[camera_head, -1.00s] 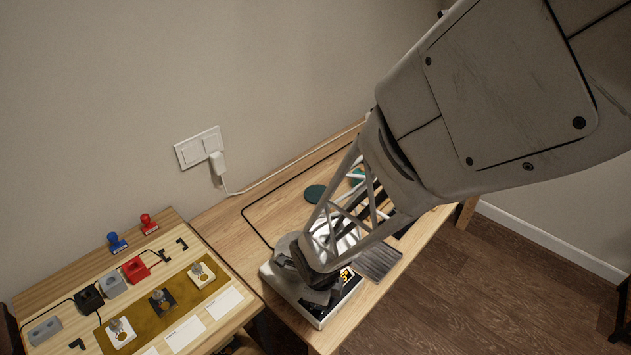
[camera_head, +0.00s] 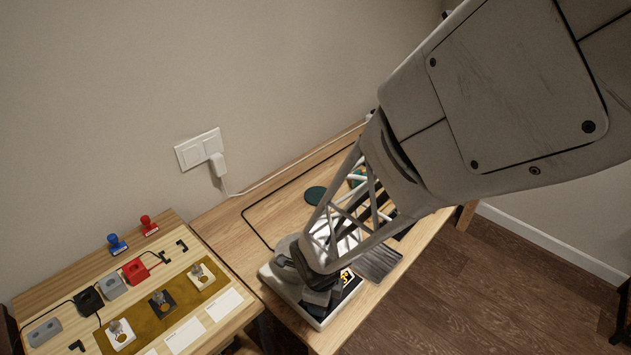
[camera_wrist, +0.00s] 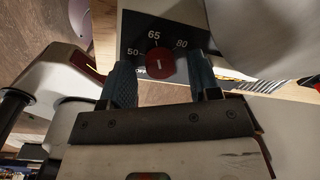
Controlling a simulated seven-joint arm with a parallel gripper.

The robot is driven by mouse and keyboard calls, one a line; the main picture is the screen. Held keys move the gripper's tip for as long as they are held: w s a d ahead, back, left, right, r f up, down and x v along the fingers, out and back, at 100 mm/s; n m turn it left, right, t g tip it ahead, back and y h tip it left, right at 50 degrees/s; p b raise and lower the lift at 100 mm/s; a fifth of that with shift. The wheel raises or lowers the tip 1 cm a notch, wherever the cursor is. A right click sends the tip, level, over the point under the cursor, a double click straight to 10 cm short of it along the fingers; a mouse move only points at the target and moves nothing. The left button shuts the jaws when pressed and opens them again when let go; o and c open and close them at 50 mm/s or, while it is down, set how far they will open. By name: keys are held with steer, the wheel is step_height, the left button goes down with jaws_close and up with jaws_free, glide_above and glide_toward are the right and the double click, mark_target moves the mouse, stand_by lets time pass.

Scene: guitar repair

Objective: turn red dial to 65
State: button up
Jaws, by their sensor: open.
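The red dial (camera_wrist: 160,62) shows in the wrist view on a black panel (camera_wrist: 136,27) printed with 50, 65 and 80. A small white mark sits on the dial's face; its exact direction is hard to tell. My gripper (camera_wrist: 161,70) is open, with one blue-grey finger on each side of the dial. Whether the fingers touch it is unclear. In the head view my gripper (camera_head: 318,292) is over the pale-cased device (camera_head: 287,298) at the table's front edge, and it hides the dial there.
A board at the left holds a red block (camera_head: 135,270), grey and black blocks, and several small knobs on a brown mat (camera_head: 178,304). Red and blue stamps (camera_head: 117,244) stand behind. A green disc (camera_head: 315,195) lies on the table beyond my gripper.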

steer(key=shift+s+r, duration=0.2)
steer(key=shift+r, duration=3.6)
steer(key=shift+d+r+n, duration=0.2)
steer(key=shift+r+n, duration=0.1)
steer(key=shift+r, duration=0.1)
steer(key=s+d+r+n+t, duration=0.1)
steer(key=s+d+r+n, duration=0.2)
steer(key=d+r+n, duration=0.4)
steer(key=s+d+r+n, duration=0.4)
steer(key=d+r+n, duration=0.4)
steer(key=r+n, duration=0.6)
steer(key=shift+s+d+r+t, duration=0.2)
steer(key=shift+d+r+t, duration=0.05)
steer(key=shift+r+t, duration=0.2)
